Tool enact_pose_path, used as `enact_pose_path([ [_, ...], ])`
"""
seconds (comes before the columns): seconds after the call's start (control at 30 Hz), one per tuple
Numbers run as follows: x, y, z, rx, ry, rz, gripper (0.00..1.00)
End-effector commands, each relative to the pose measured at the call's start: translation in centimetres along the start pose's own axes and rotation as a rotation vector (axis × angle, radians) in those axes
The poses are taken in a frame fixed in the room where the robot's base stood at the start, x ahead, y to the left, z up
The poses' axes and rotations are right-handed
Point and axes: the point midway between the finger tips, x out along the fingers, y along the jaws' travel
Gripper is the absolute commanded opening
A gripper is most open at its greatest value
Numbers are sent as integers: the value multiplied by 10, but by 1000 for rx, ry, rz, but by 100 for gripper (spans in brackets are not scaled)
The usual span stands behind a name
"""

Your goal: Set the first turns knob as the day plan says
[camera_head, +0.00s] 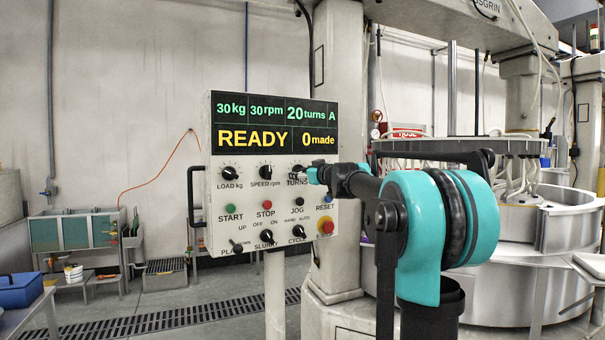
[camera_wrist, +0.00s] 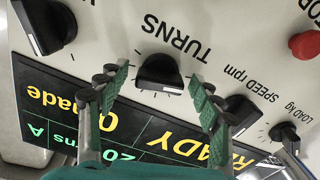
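The control panel (camera_head: 222,195) shows 30 kg, 30 rpm, 20 turns, A on its display (camera_head: 275,123), with READY and 0 made below. The black TURNS knob (camera_head: 297,171) is partly hidden by my gripper (camera_head: 313,174) in the head view. In the upside-down wrist view, the TURNS knob (camera_wrist: 160,75) has a white pointer line and lies between the two green-padded fingers of my gripper (camera_wrist: 160,84). The fingers are open, with a gap visible on each side of the knob. No day plan can be read.
The SPEED knob (camera_wrist: 238,115) is close beside one finger; the LOAD knob (camera_wrist: 284,134) is farther off. Another black knob (camera_wrist: 45,25) lies on the opposite side. START (camera_head: 229,209), STOP (camera_head: 267,205) and a red emergency button (camera_head: 326,227) are below the knobs.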

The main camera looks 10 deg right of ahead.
Motion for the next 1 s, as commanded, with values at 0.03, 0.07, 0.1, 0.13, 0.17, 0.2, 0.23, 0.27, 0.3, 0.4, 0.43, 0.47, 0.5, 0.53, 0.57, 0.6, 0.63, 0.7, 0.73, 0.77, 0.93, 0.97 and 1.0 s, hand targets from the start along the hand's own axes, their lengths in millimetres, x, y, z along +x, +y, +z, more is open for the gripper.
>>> enact_pose_path([
  [0.03, 0, 0, 0, 0, 0, 0, 59],
  [0.07, 0, 0, 0, 0, 0, 0, 56],
  [0.1, 0, 0, 0, 0, 0, 0, 51],
  [0.13, 0, 0, 0, 0, 0, 0, 47],
  [0.17, 0, 0, 0, 0, 0, 0, 43],
  [0.2, 0, 0, 0, 0, 0, 0, 38],
  [0.23, 0, 0, 0, 0, 0, 0, 34],
  [0.27, 0, 0, 0, 0, 0, 0, 31],
  [0.3, 0, 0, 0, 0, 0, 0, 26],
  [0.4, 0, 0, 0, 0, 0, 0, 16],
  [0.43, 0, 0, 0, 0, 0, 0, 16],
  [0.47, 0, 0, 0, 1, 0, 0, 16],
  [0.5, 0, 0, 0, 3, 0, 0, 16],
  [0.53, 0, 0, 0, 5, 0, 0, 16],
  [0.57, 0, 0, 0, 9, 0, 0, 16],
  [0.6, 0, 0, 0, 15, 0, 0, 16],
  [0.63, 0, 0, 0, 22, 0, 0, 16],
  [0.7, 0, 0, 0, 42, 0, 0, 16],
  [0.73, 0, 0, 0, 55, 0, 0, 16],
  [0.77, 0, 0, 0, 67, 0, 0, 16],
  [0.93, 0, 0, 0, 176, 0, 0, 16],
  [0.97, 0, 0, 0, 200, 0, 0, 16],
  [1.0, 0, 0, 0, 234, 0, 0, 16],
])
